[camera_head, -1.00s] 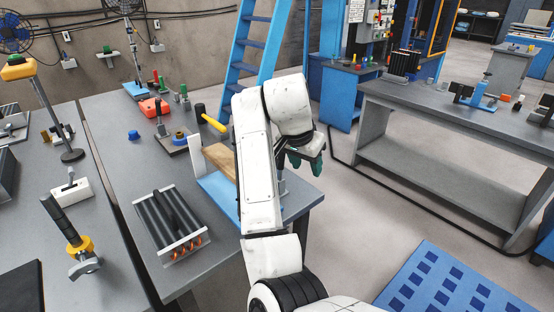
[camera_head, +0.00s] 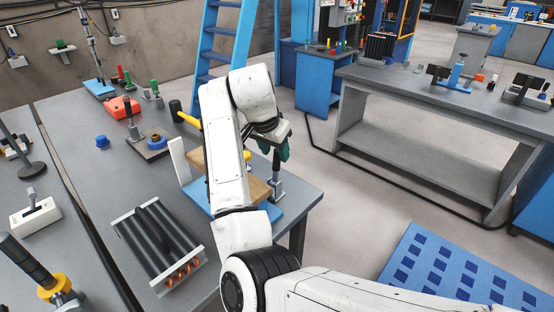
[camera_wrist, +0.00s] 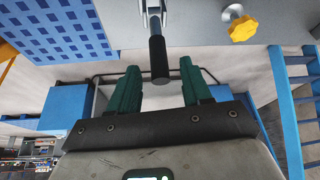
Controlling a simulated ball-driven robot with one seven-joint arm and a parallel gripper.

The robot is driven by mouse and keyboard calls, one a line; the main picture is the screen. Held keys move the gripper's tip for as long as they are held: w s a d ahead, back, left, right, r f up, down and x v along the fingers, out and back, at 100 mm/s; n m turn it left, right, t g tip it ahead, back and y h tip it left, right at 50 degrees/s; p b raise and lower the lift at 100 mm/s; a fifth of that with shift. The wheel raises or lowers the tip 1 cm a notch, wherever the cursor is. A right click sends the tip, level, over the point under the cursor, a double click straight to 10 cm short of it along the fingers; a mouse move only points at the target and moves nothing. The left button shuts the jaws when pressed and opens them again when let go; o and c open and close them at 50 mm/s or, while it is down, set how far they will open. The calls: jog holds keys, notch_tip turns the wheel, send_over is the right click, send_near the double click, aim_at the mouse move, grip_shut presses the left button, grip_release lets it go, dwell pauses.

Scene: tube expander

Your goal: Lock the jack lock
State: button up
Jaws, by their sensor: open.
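A clamp with an upright black handle (camera_head: 276,165) and a metal bracket (camera_head: 277,188) stands at the near right corner of the left table; it looks like the jack lock. In the wrist view the handle (camera_wrist: 158,60) points down toward my gripper. My gripper (camera_head: 282,150) is just above the handle in the head view, partly behind my own arm. In the wrist view its green fingers (camera_wrist: 160,86) are spread apart and empty. The handle's end lines up with the gap between them. I cannot tell whether it is inside the gap. I see no contact.
A wooden block (camera_head: 258,190) lies on a blue base (camera_head: 200,197) beside the clamp. A finned tube unit (camera_head: 160,245) lies nearer on the table. A yellow knob (camera_wrist: 242,28) shows in the wrist view. A blue ladder (camera_head: 226,45) stands behind. Open floor (camera_head: 350,210) lies to the right.

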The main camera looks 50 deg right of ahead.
aim_at(278, 160)
jog(key=shift+x, duration=2.65)
jog(key=shift+c, duration=0.3)
grip_shut()
